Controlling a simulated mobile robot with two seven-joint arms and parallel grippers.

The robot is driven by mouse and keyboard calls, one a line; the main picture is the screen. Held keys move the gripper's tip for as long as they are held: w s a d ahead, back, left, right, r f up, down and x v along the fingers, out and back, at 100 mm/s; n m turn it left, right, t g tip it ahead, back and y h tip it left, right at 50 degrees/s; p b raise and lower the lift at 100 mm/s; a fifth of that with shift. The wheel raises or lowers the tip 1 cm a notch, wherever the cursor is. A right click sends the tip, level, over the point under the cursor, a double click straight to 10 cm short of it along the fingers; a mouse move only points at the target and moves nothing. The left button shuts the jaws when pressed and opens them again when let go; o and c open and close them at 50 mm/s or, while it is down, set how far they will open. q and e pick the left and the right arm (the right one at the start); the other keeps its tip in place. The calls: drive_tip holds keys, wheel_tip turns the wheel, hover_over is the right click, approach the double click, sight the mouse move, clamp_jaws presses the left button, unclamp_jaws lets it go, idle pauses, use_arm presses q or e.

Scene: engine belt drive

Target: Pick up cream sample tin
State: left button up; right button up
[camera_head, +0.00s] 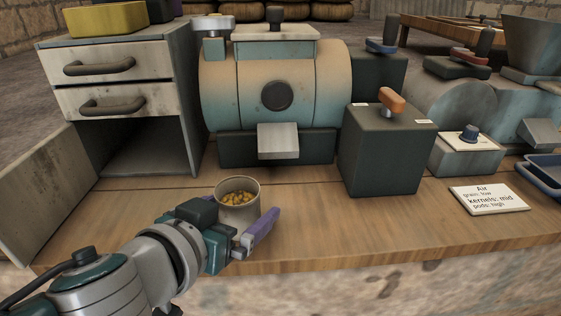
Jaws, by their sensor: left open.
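The cream sample tin (240,212) is a small open round tin holding yellow-brown kernels. It stands upright on the wooden bench top near the front edge. My left gripper (236,222) is open at the tin, with a purple finger (261,226) on the tin's front right side. I cannot tell whether the fingers touch the tin. My right gripper is not in view.
Behind the tin stands a drum machine (330,88) with a metal chute. A drawer cabinet (176,100) with an open lower door is at left. A dark green box (383,158) with an orange lever and a label card (489,199) are at right.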

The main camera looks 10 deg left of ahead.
use_arm(q)
drive_tip(key=shift+c, duration=0.4)
drive_tip(key=c, duration=1.5)
